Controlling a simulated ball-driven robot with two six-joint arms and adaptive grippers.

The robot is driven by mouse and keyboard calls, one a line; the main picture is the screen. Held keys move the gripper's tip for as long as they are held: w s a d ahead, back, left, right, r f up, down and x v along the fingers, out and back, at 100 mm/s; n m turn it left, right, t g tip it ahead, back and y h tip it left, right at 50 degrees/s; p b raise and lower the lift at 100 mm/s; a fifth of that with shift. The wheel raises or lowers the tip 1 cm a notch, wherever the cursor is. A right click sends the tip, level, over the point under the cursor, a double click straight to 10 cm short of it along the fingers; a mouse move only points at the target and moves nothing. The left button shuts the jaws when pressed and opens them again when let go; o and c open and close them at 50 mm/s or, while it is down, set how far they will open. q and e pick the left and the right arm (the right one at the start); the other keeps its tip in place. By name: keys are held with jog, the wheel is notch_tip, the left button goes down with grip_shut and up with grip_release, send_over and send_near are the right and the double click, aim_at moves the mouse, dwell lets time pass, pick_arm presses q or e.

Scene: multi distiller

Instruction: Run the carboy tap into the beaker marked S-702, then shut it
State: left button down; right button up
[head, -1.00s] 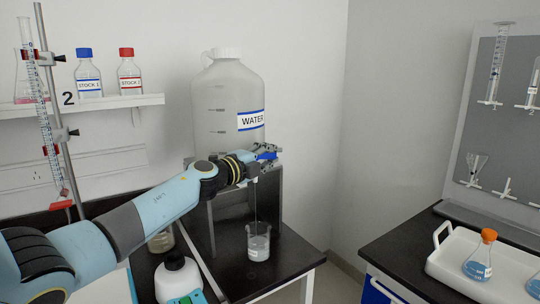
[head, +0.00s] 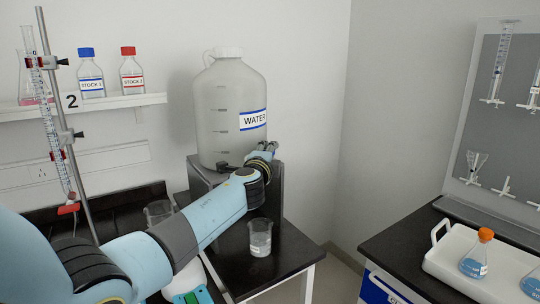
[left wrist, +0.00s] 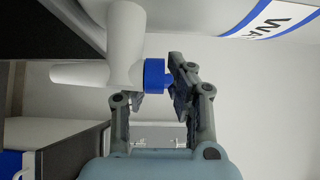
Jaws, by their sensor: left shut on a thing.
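The carboy (head: 225,115), a big clear jug marked WATER, stands on a dark stand at the back. My left gripper (head: 264,150) is at its tap and hides it in the head view. In the left wrist view the tap (left wrist: 125,45) is white with a blue handle (left wrist: 154,76), and my left gripper (left wrist: 160,88) is shut on that handle. A beaker (head: 260,238) stands upright on the black bench below the tap, with some liquid in it. Its label is too small to read. No stream shows above it. My right gripper is out of view.
Another glass beaker (head: 158,212) stands left of my arm, partly hidden. Two stock bottles (head: 91,75) (head: 132,72) stand on the shelf. A burette on a stand (head: 60,150) is at the left. A white tray (head: 455,262) with flasks is on the right bench.

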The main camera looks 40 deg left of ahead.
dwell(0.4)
pick_arm(q)
jog(key=c, duration=1.2)
grip_release()
jog(key=v, duration=1.2)
jog(key=shift+f, duration=0.15)
